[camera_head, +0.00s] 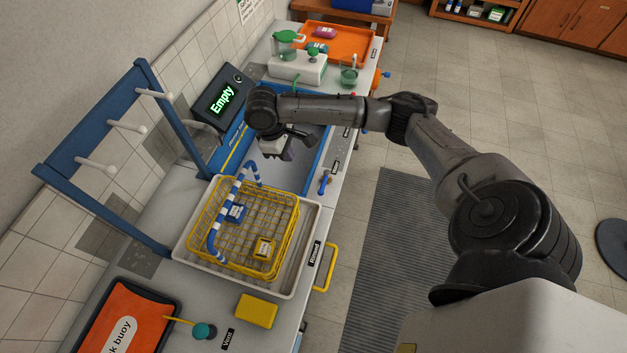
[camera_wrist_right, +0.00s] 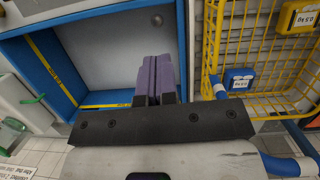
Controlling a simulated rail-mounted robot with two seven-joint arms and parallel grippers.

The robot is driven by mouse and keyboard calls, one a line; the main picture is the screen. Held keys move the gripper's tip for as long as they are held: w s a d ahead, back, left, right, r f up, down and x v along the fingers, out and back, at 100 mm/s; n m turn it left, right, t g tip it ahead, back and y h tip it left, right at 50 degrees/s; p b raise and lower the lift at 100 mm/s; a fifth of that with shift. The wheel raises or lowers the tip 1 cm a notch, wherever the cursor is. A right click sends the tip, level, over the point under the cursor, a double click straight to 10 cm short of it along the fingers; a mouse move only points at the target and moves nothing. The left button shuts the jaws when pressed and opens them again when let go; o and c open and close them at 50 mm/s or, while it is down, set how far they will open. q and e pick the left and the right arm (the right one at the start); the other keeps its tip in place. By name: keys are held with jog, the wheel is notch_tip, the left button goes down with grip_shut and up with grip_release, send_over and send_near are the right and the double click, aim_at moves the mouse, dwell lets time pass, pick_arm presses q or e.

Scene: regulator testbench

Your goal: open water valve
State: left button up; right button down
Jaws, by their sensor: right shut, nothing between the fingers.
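I cannot tell for sure which fitting is the water valve. A small blue lever (camera_head: 323,184) sits at the counter's front edge, beside the basin. A green handle (camera_head: 296,83) stands at the basin's far end; a green piece (camera_wrist_right: 33,99) also shows in the right wrist view. My right gripper (camera_head: 281,153) hangs over the blue-edged basin (camera_head: 313,159), pointing down, apart from both. In the right wrist view its fingers (camera_wrist_right: 154,80) are together with nothing between them, above the basin's grey floor (camera_wrist_right: 108,48). My left gripper is out of view.
A dark display (camera_head: 222,101) reads "Empty". A yellow wire basket (camera_head: 286,205) with a blue striped tube (camera_head: 215,228) stands close to the basin in a white tray (camera_head: 308,232). A blue rack (camera_head: 110,225) stands by the wall.

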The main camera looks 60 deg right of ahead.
aim_at(324, 184)
jog(key=shift+s+d+f+g, duration=0.1)
jog(key=shift+s+f+g, duration=0.05)
jog(key=shift+s+g, duration=0.25)
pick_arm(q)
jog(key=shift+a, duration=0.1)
pick_arm(e)
jog(key=shift+f, duration=0.1)
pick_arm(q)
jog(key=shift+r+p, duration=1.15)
pick_arm(e)
jog(key=x, duration=0.3)
jog(key=s+x, duration=0.1)
jog(key=x, duration=0.3)
jog(key=s+x, duration=0.1)
jog(key=x, duration=0.2)
jog(key=shift+s+d+f, duration=0.1)
jog(key=shift+s, duration=0.05)
jog(key=shift+s+d+f, duration=0.1)
jog(key=shift+s+f, duration=0.1)
jog(key=shift+s, duration=0.55)
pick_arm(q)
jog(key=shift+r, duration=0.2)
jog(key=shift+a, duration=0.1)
pick_arm(e)
jog(key=shift+d, duration=0.1)
